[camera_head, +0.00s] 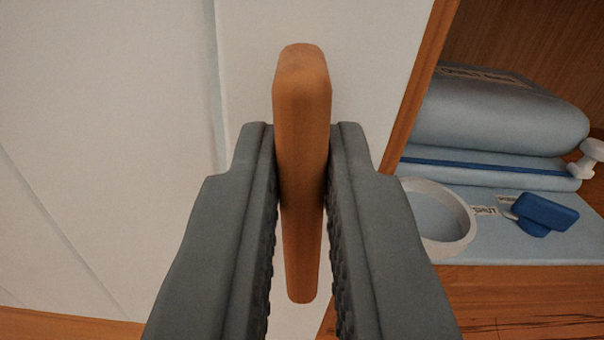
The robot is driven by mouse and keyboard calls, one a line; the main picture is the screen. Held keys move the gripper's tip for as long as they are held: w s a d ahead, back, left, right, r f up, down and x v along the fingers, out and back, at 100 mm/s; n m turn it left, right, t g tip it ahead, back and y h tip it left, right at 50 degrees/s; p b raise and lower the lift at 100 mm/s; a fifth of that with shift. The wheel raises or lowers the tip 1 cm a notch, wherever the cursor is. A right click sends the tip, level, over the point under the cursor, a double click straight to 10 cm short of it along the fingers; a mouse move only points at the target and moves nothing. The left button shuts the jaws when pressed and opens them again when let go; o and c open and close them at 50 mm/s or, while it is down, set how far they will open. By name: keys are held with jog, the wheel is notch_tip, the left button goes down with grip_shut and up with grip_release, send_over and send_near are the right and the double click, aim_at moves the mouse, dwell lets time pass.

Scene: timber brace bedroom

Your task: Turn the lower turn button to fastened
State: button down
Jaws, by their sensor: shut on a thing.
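The lower turn button (302,100) is an orange-brown wooden bar with rounded ends in the middle of the view. It stands upright in the picture, in front of a pale panel (130,120). My gripper (302,165) is shut on it, with one dark grey ribbed finger on each side. The bar's upper end sticks out beyond the fingertips and its lower end shows between the fingers. Its pivot is hidden.
At the right, a wooden-framed recess (425,80) holds a grey-blue rolled bundle (490,115), a pale ring (408,187), a blue handle (545,213) beside a "SHUT" label, and a white knob (592,150). A wooden edge (60,322) runs along the lower left.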

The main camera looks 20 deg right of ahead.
jog(key=shift+w+a+f+n, duration=0.1)
jog(key=shift+a+f+n, duration=0.2)
jog(key=shift+n, duration=2.45)
jog(key=shift+w+a+f+n, duration=0.1)
jog(key=shift+a+f+n, duration=0.2)
jog(key=shift+n, duration=2.5)
jog(key=shift+w+a+f+n, duration=0.1)
jog(key=shift+a+f+n, duration=0.2)
jog(key=shift+n, duration=2.45)
jog(key=c, duration=1.5)
grip_release()
jog(key=shift+o, duration=0.2)
jog(key=shift+s, duration=0.2)
jog(key=v, duration=1.7)
